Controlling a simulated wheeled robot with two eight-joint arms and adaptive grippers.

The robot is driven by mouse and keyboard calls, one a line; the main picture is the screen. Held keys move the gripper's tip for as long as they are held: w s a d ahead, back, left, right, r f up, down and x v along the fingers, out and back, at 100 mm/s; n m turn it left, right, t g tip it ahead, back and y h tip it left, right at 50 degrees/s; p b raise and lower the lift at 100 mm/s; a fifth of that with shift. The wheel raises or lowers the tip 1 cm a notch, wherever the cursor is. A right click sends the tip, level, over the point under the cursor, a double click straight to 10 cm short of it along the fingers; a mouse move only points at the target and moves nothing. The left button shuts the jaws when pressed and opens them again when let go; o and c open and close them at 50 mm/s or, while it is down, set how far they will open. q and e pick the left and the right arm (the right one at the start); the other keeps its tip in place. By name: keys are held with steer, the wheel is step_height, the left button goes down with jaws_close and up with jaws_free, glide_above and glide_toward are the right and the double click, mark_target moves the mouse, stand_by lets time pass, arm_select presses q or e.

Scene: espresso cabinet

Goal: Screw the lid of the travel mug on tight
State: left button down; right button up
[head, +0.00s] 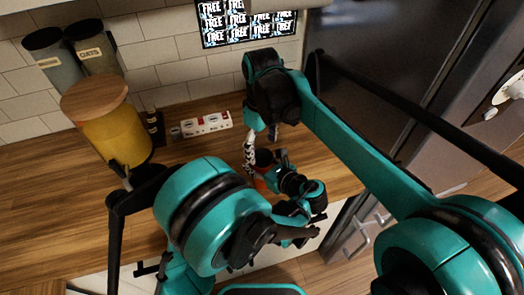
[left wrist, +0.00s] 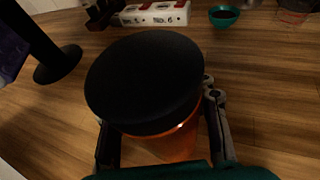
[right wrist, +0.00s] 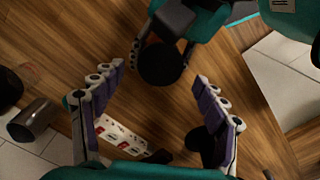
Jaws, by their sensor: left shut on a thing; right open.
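The travel mug has an orange body (left wrist: 165,140) and a wide round black lid (left wrist: 145,80) resting on its top. How tightly the lid is seated cannot be told. My left gripper (left wrist: 160,148) is shut around the orange body below the lid; its fingers show on both sides. In the head view, the mug (head: 261,184) is mostly hidden by my arms. My right gripper (right wrist: 158,85) is open, its purple-padded fingers spread wide and apart from the lid (right wrist: 161,64). In the head view, the right gripper (head: 262,140) hangs above the mug.
A white power strip (head: 207,124) lies behind the mug on the wooden counter. A yellow canister with wooden lid (head: 120,130) stands left. A teal bowl (left wrist: 224,15) sits behind the mug. A dark piece with a round end (left wrist: 60,65) shows at left. A refrigerator (head: 385,85) is at right.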

mark_target(262, 155)
steer(key=shift+r, duration=0.2)
steer(key=shift+c, duration=0.5)
steer(key=shift+r, duration=0.1)
steer(key=shift+r+n, duration=0.3)
steer(key=shift+n, duration=0.3)
step_height(262, 155, up, 3)
steer(key=n, duration=0.5)
steer(key=shift+f, duration=0.1)
steer(key=shift+f, duration=0.1)
steer(key=shift+s+f, duration=0.1)
steer(key=shift+f, duration=3.85)
steer(key=shift+c, duration=0.3)
